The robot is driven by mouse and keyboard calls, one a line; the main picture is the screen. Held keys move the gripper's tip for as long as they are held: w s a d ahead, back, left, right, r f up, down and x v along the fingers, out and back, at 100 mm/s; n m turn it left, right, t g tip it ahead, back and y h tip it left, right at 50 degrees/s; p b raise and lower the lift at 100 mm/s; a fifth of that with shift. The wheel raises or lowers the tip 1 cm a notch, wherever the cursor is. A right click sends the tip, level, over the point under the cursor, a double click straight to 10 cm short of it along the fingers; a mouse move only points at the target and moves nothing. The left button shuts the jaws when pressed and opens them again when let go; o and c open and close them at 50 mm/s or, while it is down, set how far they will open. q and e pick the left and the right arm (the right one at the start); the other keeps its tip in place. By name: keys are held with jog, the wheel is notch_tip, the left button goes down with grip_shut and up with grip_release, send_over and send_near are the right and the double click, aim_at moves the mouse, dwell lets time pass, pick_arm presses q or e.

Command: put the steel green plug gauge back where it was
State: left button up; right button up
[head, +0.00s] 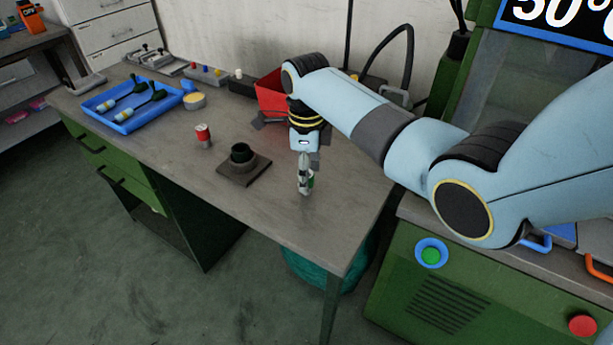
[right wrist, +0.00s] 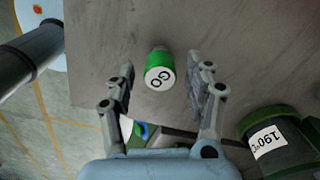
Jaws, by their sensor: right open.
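The plug gauge (right wrist: 160,72) has a green body with a white GO label and a short steel end, and it stands between my right fingers in the right wrist view. In the head view only a green sliver of it (head: 311,181) shows behind the fingers, near the bench's right end. My right gripper (head: 305,190) points down there. In the right wrist view its fingers (right wrist: 160,88) are open, with a gap on both sides of the gauge. My left gripper is out of view.
On the bench (head: 285,225), a dark green cup on a plate (head: 243,173) and a red-and-white cylinder (head: 203,136) stand left of my gripper. A blue tray (head: 125,125) with tools lies farther left. A red bin (head: 271,95) is behind. The front bench edge is clear.

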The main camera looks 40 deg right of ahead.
notch_tip(320, 180, up, 10)
dwell(0.3)
dwell(0.3)
